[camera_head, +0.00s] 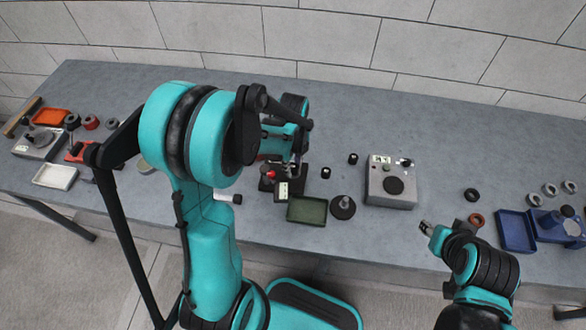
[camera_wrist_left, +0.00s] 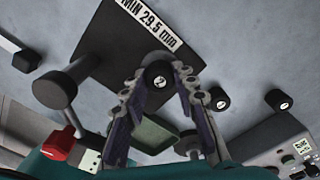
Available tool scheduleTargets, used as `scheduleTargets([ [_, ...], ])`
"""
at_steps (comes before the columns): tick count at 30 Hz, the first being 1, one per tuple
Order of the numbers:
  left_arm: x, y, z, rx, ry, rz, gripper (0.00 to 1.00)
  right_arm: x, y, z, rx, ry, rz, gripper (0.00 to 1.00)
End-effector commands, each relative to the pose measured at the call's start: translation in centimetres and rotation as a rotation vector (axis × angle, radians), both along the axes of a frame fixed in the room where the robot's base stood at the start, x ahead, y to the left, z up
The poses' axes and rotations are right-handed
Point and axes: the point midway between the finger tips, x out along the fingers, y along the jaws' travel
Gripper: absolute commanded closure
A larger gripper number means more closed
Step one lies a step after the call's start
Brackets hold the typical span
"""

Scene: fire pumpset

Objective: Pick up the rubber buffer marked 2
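My left gripper (camera_head: 293,165) is over the middle of the bench, pointing down. In the left wrist view, its fingertips (camera_wrist_left: 160,82) close on both sides of a black rubber buffer (camera_wrist_left: 158,73) with a white round mark, whose digit I cannot read surely. This buffer looks larger than the others, over a black plate labelled MIN 29.5 mm (camera_wrist_left: 120,50). Two more black buffers stand on the bench, one nearer (camera_head: 326,172) and one farther right (camera_head: 353,158); they also show in the wrist view (camera_wrist_left: 219,98). My right gripper (camera_head: 427,228) hangs near the front edge, its fingers small.
A green tray (camera_head: 307,210) and a black disc with a post (camera_head: 343,207) lie in front. A grey device with a dial (camera_head: 391,182) stands to the right. A blue tray (camera_head: 515,230) and several rings are at far right. The bench behind is clear.

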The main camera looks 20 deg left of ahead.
Motion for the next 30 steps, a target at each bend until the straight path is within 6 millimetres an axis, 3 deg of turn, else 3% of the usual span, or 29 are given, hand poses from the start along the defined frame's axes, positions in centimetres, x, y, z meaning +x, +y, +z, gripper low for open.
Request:
scheduleTargets([
  [6,0.0,0.0,0.0,0.000,0.000,0.000,0.98,0.0,0.0,0.0,0.000,0.000,0.000,0.61],
  [14,0.0,0.0,0.4,0.000,0.000,0.000,0.98,0.0,0.0,0.2,0.000,0.000,0.000,0.61],
  [19,0.0,0.0,2.2,0.000,0.000,0.000,0.98,0.0,0.0,1.1,0.000,0.000,0.000,0.61],
  [23,0.0,0.0,4.8,0.000,0.000,0.000,0.98,0.0,0.0,2.4,0.000,0.000,0.000,0.61],
  [30,-3.7,-4.5,7.9,0.000,0.000,-0.005,0.98,0.0,0.0,4.1,0.000,0.000,0.000,0.61],
])
